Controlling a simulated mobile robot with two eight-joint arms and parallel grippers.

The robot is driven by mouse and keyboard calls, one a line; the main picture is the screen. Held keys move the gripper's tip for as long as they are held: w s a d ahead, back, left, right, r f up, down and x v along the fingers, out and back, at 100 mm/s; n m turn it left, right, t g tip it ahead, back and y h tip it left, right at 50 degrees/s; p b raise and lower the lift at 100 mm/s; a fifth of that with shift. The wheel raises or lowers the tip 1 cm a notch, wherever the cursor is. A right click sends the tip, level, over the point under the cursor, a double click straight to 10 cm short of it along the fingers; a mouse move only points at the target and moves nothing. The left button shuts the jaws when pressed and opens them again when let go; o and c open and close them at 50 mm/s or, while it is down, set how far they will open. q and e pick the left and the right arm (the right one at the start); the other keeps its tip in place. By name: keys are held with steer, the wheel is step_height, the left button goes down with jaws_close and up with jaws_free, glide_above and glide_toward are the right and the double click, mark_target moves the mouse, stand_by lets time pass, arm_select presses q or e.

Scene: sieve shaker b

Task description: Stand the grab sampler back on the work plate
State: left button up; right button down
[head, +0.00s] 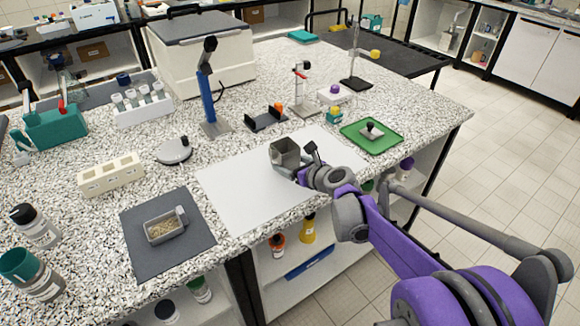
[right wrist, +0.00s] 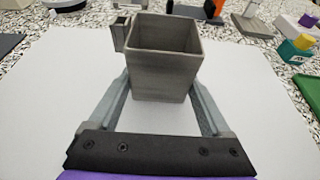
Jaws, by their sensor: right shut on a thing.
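The grab sampler (head: 285,152), a grey open-topped square cup with a small block on its side, is at the far part of the white work plate (head: 240,190). In the right wrist view the grab sampler (right wrist: 162,62) shows its mouth facing up and looks roughly upright. My right gripper (head: 296,168) is shut on it, with one finger on either side. The wrist view shows the white plate (right wrist: 50,100) below and around it. I cannot tell whether its base touches the plate. My left gripper is not in view.
A grey tray of grains (head: 163,228) sits on a dark mat (head: 190,250) left of the plate. A green tray (head: 385,145) lies to the right. A black holder (head: 266,122) and a blue stand (head: 208,100) are behind. The plate's near part is clear.

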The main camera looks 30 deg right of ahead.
steer(key=shift+f, duration=0.3)
steer(key=shift+f, duration=0.15)
jaws_free()
steer(key=shift+r, duration=0.2)
steer(key=p+v, duration=0.1)
steer(key=v, duration=1.1)
